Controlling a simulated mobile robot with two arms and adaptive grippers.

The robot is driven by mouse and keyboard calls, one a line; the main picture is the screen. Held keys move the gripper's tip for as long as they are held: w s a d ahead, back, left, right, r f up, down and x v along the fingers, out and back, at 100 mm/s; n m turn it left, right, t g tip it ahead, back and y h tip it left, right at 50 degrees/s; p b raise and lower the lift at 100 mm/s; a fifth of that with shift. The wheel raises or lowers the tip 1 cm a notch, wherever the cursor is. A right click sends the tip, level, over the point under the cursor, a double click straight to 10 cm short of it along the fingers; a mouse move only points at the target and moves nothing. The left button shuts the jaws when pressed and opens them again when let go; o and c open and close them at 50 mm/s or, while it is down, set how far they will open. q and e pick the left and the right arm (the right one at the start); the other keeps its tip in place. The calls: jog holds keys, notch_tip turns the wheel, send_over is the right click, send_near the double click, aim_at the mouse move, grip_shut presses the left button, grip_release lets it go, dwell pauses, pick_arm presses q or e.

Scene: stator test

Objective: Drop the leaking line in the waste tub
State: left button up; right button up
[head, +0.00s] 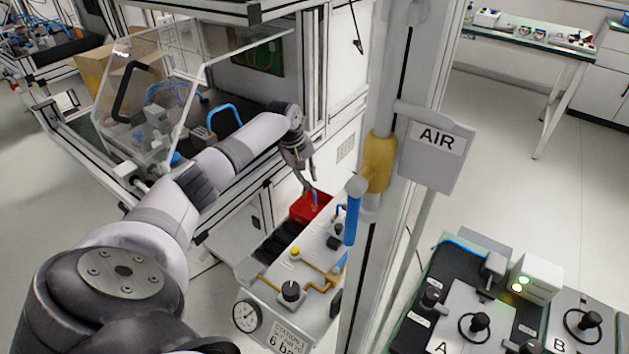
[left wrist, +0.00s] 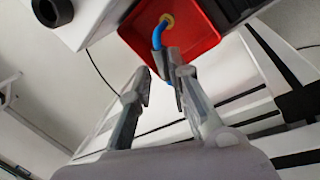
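The red waste tub (head: 303,211) stands at the far end of the white pneumatic station. It fills the top of the left wrist view (left wrist: 205,40). A blue line (left wrist: 157,38) with a yellow fitting (left wrist: 167,19) at its end is over or inside the tub; its other part passes behind a fingertip. In the head view the line (head: 314,196) shows just below the fingertips. My left gripper (head: 309,176) is above the tub, pointing down. Its fingers (left wrist: 156,78) are apart, with a gap between the tips. My right gripper is out of view.
A white post with an AIR sign (head: 436,150) and a yellow-and-blue fitting stands right of the tub. The station top carries a black knob (head: 291,291) and yellow tubing. A clear-guarded machine (head: 140,105) stands behind my left arm. Test panels (head: 470,325) are at lower right.

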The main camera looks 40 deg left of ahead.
pick_arm(q)
jog(key=o, duration=0.4)
jog(key=shift+c, duration=0.2)
jog(key=v, duration=1.2)
